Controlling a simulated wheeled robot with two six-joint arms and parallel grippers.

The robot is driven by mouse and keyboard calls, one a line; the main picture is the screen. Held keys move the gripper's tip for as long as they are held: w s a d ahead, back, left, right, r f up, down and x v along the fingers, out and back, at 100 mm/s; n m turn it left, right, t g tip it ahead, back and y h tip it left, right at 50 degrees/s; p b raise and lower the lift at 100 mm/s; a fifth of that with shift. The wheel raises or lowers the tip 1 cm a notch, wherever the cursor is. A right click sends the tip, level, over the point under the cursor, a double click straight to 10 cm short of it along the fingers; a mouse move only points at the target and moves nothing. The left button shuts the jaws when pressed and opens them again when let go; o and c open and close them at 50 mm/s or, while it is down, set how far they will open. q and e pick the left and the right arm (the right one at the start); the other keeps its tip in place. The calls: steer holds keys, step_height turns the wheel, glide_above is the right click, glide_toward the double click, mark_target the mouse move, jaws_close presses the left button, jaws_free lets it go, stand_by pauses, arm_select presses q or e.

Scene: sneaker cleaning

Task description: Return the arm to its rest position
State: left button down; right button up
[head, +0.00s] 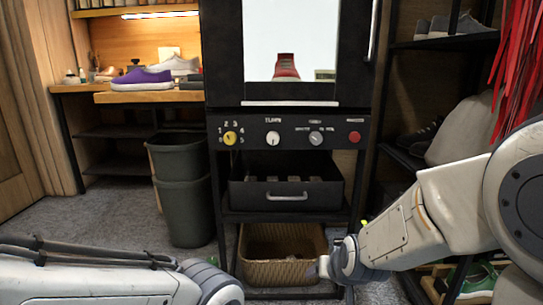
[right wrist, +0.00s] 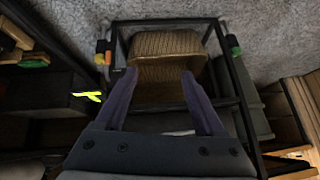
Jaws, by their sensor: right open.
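My right arm (head: 405,235) reaches in from the right in the head view, low in front of the machine's lower frame. Its wrist end is near the wicker basket (head: 283,258). In the right wrist view, my right gripper (right wrist: 159,76) is open, with two dark fingers apart and nothing between them. The basket (right wrist: 168,43) shows beyond the fingertips. My left arm (head: 90,275) lies along the lower left of the head view, and its gripper is out of frame.
A black machine (head: 290,134) with knobs stands in the middle, a red shoe (head: 285,67) behind its window. A drawer (head: 287,190) is below. Grey bins (head: 183,190) stand left, and a purple sneaker (head: 141,79) sits on the wooden bench. Shoe shelves (head: 440,44) and red strips (head: 522,60) are right.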

steer(key=s+d+f+g+h, duration=0.1)
steer(key=s+d+f+g, duration=0.15)
steer(key=s, duration=0.35)
steer(key=s+d+f+g, duration=0.2)
steer(key=s+d, duration=0.1)
steer(key=s, duration=0.2)
steer(key=s+a+r+n+g+p, duration=0.1)
steer(key=s+a+r+n+p, duration=0.3)
steer(key=r+p, duration=0.5)
steer(key=s+a+r+n+g+y+p, duration=0.1)
steer(key=s+a+r+n+p, duration=0.1)
steer(key=s+a+r+p, duration=0.6)
steer(key=s+a+r+n+g+p, duration=0.1)
steer(key=s+r+n+p, duration=0.15)
steer(key=r+p, duration=0.65)
step_height(320, 180, up, 38)
steer(key=p, duration=3.2)
steer(key=shift+r, duration=0.2)
